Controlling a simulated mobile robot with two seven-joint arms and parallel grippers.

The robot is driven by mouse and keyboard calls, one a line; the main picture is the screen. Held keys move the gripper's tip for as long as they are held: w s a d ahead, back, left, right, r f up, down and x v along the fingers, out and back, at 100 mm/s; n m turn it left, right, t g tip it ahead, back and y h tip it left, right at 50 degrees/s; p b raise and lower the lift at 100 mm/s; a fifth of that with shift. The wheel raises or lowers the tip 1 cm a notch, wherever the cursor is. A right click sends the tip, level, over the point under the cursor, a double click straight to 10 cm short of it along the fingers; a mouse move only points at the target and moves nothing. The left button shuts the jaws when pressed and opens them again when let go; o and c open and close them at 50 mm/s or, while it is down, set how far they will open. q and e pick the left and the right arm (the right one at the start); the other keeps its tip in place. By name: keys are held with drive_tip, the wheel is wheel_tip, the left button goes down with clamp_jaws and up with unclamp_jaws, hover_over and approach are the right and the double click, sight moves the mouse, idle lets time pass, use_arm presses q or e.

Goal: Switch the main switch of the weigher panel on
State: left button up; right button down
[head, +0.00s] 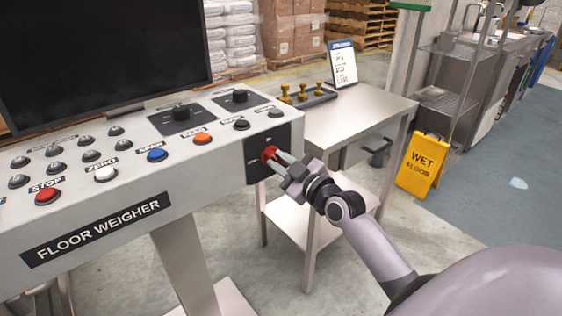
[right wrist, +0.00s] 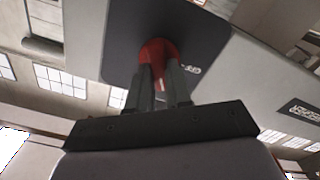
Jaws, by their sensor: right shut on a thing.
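The weigher panel (head: 110,180) is a pale grey sloped console labelled FLOOR WEIGHER. In the right wrist view the red main switch (right wrist: 158,52) sits on the dark plate (right wrist: 112,58), partly hidden behind the fingers. My right gripper (head: 278,157) reaches in from the right and is shut on the red knob. It also shows in the right wrist view (right wrist: 160,80). My left gripper is not in view.
The panel top carries several buttons, a red STOP button (head: 47,196) and two dark selector knobs. A black screen (head: 95,50) stands behind. A steel table (head: 345,112) with brass weights and a small sign stands behind my right gripper. A yellow wet-floor sign (head: 419,165) stands at right.

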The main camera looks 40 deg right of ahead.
drive_tip(key=m+p, duration=0.2)
drive_tip(key=m, duration=0.1)
drive_tip(key=shift+r, duration=0.1)
drive_tip(key=shift+d+m+p, duration=0.1)
drive_tip(key=shift+m+p, duration=0.35)
drive_tip(key=shift+m, duration=1.15)
drive_tip(key=c, duration=1)
unclamp_jaws()
drive_tip(key=shift+c, duration=0.2)
drive_tip(key=s, duration=0.7)
drive_tip(key=shift+d, duration=0.3)
drive_tip(key=shift+s, duration=0.1)
